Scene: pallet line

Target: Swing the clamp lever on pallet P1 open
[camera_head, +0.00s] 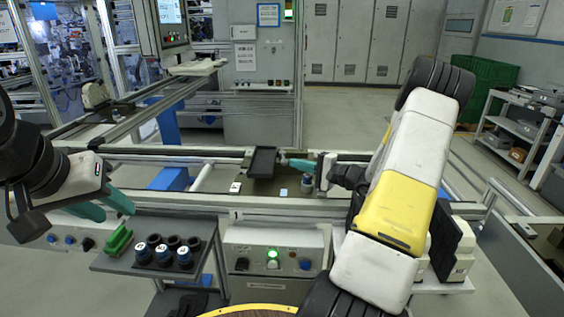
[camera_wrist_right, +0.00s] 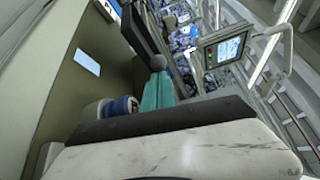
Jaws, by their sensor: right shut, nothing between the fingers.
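Pallet P1 seems to be the dark olive plate (camera_head: 228,187) on the line; its label is not readable. A black upright bar or block (camera_head: 262,162) stands on it, possibly the clamp lever; it also shows in the right wrist view (camera_wrist_right: 143,32). A blue-ringed cylinder (camera_head: 307,184) stands right of it, below my right gripper. My right gripper (camera_head: 285,162) is shut and empty, its teal fingertips pointing left, close to the black bar; I cannot tell whether they touch.
A dark tray (camera_head: 128,263) in front holds several blue-and-black cylinders and a green part (camera_head: 118,240). A control box (camera_head: 272,255) with a lit green button stands beside it. Line rails run across behind and in front of the pallet. A screen (camera_head: 170,12) hangs at the back.

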